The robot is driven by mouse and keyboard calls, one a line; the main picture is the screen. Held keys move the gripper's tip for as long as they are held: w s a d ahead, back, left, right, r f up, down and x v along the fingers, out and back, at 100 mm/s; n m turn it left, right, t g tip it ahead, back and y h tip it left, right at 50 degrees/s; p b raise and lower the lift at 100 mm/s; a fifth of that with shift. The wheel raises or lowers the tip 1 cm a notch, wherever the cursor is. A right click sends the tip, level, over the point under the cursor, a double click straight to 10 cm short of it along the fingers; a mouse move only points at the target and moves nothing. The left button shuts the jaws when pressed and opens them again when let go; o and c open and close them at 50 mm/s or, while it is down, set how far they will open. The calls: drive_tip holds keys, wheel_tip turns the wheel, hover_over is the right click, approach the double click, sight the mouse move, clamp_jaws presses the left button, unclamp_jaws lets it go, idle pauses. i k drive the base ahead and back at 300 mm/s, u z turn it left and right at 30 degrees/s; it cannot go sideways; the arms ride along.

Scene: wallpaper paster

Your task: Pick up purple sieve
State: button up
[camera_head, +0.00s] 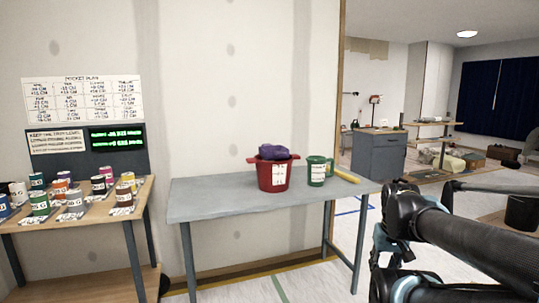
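A purple item (273,151), which seems to be the sieve, sits in the mouth of a red bucket (275,178) with a white label. Only its top shows above the rim; the rest is hidden in the bucket. The bucket stands on a grey table (215,201) against the wall. My dark arm enters from the right edge, in front of and to the right of the table. My gripper (385,245) is at its left end, well apart from the bucket. Its fingers are not clear enough to tell open from shut.
A green mug (317,171) stands right beside the bucket, and a yellow roll (346,175) lies at the table's right end. The table's left half is bare. A wooden table (85,208) with several labelled cans stands at left. A grey cabinet (379,155) is farther back.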

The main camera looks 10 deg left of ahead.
sight(274, 152)
drive_tip(key=i, duration=0.85)
drive_tip(key=z, duration=0.05)
